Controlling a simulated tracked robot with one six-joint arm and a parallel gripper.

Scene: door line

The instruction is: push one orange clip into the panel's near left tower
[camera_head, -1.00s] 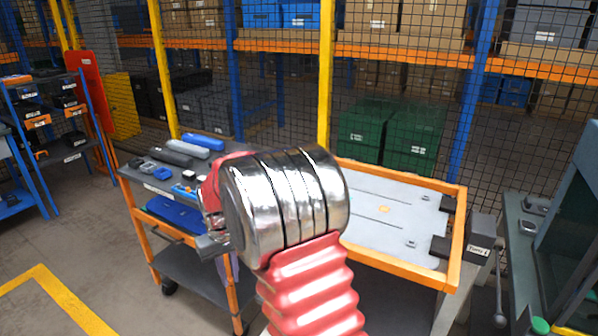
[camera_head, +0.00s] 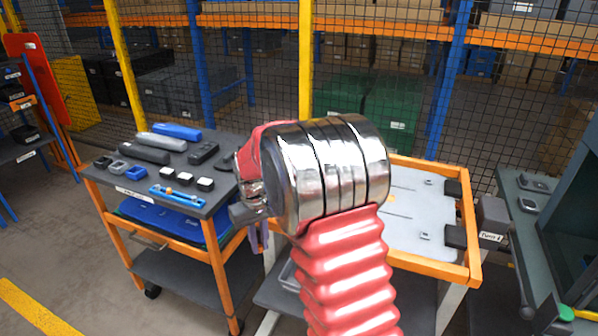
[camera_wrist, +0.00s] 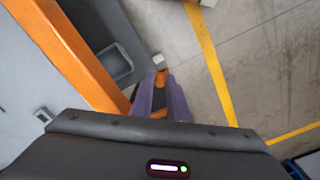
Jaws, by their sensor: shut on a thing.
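My gripper shows in the wrist view with two purple fingers (camera_wrist: 161,97) shut on an orange clip (camera_wrist: 160,77). The clip shows between the fingertips. In the head view, only part of the purple fingers shows below my wrist, and the clip cannot be made out. The pale grey panel (camera_head: 408,218) lies in an orange frame on a cart, partly hidden behind my arm. Small grey towers (camera_head: 424,236) show on its right part; its near left area is hidden. In the wrist view, the fingers are beside the orange frame (camera_wrist: 66,45), apart from the panel.
A dark cart top (camera_head: 150,170) to the left holds several small blocks, dark tools and a blue level (camera_head: 177,197). Dark clamps (camera_head: 455,236) sit at the panel's right edge. A grey bench (camera_head: 520,205) stands at the right. A mesh fence closes the back.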

